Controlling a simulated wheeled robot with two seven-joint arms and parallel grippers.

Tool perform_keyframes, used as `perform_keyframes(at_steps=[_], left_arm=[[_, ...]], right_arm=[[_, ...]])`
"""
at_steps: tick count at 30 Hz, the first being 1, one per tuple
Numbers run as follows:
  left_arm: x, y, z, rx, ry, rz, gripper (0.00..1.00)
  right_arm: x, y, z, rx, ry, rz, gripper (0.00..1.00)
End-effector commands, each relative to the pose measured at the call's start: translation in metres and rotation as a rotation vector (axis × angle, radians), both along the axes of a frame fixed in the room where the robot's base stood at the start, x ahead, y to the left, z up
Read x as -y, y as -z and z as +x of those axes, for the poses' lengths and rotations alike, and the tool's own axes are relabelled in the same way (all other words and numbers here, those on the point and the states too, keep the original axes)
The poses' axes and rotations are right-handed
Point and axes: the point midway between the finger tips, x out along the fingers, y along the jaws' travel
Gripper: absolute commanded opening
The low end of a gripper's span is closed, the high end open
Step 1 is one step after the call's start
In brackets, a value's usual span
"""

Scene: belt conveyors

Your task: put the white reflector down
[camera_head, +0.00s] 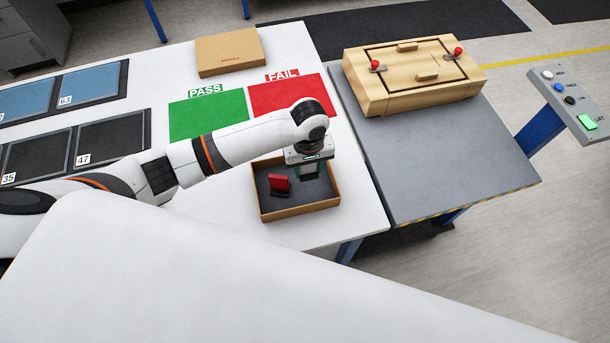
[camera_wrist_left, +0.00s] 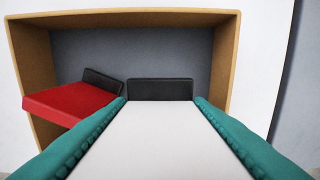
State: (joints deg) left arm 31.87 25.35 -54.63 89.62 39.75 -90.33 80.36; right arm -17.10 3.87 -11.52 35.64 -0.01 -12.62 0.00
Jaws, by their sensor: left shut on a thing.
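In the left wrist view the white reflector (camera_wrist_left: 160,135) is a flat white piece with a black end. My left gripper (camera_wrist_left: 160,140), with its green fingers, is shut on it from both sides. In the head view the left gripper (camera_head: 306,172) is over the right part of an open cardboard box (camera_head: 305,208). The reflector is mostly hidden there by the gripper. Whether it touches the box floor I cannot tell. A red reflector (camera_head: 280,184) with a black end is in the box, left of the gripper. My right gripper is not in view.
A green PASS mat (camera_head: 208,117) and red FAIL mat (camera_head: 290,97) lie behind the box on the white table. A closed cardboard box (camera_head: 229,52) is farther back. A wooden fixture (camera_head: 412,72) stands on the grey table to the right. Numbered trays (camera_head: 97,136) are at left.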

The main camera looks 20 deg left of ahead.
Motion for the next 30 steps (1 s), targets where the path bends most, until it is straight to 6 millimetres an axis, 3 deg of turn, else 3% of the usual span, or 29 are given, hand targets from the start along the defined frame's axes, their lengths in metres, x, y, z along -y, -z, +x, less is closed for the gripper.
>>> perform_keyframes(at_steps=[12,25,26,29,30], left_arm=[[0.001,0.049,0.0,-0.001,0.003,-0.001,0.19],[0.001,0.056,0.0,0.0,0.003,-0.002,0.19],[0.001,0.055,0.0,0.001,0.003,-0.002,0.5],[0.001,0.055,0.0,0.001,0.003,-0.002,0.66],[0.001,0.055,0.0,0.001,0.003,-0.002,0.67]], right_arm=[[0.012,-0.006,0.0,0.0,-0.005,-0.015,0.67],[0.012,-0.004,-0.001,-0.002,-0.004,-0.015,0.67],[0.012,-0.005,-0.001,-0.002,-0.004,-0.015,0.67],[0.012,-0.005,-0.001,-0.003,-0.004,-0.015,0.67],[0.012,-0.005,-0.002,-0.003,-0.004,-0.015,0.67]])
